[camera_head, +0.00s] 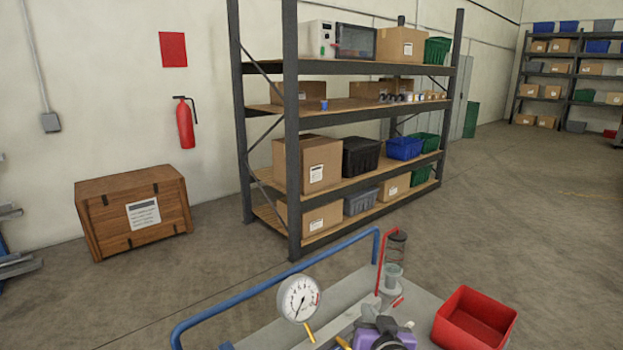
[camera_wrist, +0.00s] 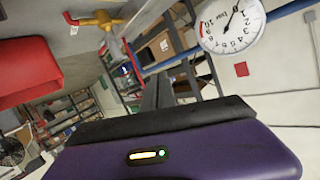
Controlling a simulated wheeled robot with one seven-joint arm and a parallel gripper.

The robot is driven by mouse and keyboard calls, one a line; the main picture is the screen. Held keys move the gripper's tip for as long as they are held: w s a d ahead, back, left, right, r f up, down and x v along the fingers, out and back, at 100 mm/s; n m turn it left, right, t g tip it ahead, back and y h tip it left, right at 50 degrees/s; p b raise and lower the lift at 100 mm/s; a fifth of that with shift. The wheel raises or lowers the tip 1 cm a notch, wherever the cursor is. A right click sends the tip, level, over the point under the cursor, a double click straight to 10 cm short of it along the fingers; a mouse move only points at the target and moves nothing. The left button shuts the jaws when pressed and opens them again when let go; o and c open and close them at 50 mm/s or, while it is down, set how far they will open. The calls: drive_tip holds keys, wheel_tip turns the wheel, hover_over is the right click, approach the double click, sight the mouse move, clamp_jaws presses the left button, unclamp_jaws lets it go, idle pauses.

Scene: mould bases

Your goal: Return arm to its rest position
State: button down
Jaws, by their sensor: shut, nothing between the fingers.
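My gripper (camera_wrist: 165,118) fills the lower part of the wrist view as a purple housing with a dark front edge and a small lit indicator. It is shut and nothing is held. In the head view the purple and dark part of my arm (camera_head: 385,338) shows at the bottom edge, over the grey work surface, left of the red bin; the rest of the arm is cut off.
A round pressure gauge (camera_head: 299,298) and blue rail (camera_head: 280,283) stand left of my arm. A red bin (camera_head: 474,318) is at right. Shelving (camera_head: 292,150) and a wooden crate (camera_head: 135,210) stand beyond; floor at right is clear.

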drive_tip(key=s+d, duration=0.2)
drive_tip(key=s, duration=1.5)
drive_tip(key=s+d+n, duration=0.1)
drive_tip(key=s+d, duration=0.2)
drive_tip(key=s, duration=1.4)
drive_tip(key=s+d+f+h, duration=0.1)
drive_tip(key=s+d, duration=0.1)
drive_tip(key=s, duration=1.6)
drive_tip(key=shift+d+n, duration=0.2)
drive_tip(key=shift+n, duration=0.1)
